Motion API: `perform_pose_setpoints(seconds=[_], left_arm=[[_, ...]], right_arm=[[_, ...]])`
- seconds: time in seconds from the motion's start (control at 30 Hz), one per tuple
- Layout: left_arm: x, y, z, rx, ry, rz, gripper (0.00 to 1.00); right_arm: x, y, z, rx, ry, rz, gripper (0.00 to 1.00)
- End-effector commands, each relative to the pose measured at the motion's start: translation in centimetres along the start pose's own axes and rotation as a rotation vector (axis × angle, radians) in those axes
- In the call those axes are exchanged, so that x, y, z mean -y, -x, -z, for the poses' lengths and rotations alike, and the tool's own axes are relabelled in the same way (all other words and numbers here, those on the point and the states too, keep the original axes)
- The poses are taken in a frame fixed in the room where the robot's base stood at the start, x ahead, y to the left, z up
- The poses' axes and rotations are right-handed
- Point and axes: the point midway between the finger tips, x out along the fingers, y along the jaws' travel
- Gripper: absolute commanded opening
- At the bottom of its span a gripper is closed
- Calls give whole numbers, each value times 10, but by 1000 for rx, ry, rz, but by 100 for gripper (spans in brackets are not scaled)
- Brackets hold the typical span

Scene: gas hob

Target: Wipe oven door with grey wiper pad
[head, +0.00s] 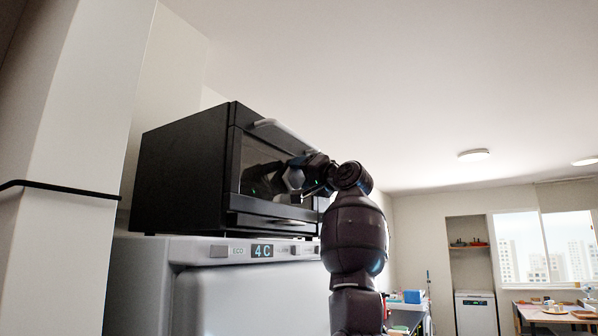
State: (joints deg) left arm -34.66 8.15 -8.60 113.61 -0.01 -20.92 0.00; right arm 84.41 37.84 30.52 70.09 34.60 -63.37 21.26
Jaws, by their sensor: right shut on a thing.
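The black oven (185,168) stands on top of a grey appliance. Its door (258,165) has dark glass, with a light handle (285,132) along its upper edge, and faces right. My right arm reaches up in front of the door. My right gripper (306,184) is at the right part of the glass, shut on the small grey wiper pad (293,178). The pad is close to the glass; I cannot tell whether it touches. Dark reflections of the arm show in the glass. My left gripper is out of view.
The grey appliance (220,285) under the oven has a display reading 4C. A pale wall column (75,150) stands at the left. Further back right are a table (548,315), a white appliance (475,312) and a window. The space right of the oven is open.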

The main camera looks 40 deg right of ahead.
Motion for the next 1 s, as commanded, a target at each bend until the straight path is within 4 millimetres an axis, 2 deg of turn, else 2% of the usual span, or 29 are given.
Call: perform_pose_setpoints(seconds=[0.27, 0.7, 1.0], left_arm=[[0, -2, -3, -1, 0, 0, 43], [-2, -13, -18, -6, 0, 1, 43], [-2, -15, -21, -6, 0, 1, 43]], right_arm=[[2, 0, -3, 0, 0, 2, 38], [24, 9, -22, 1, 1, 2, 38], [33, 11, -27, 1, 0, 3, 38]])
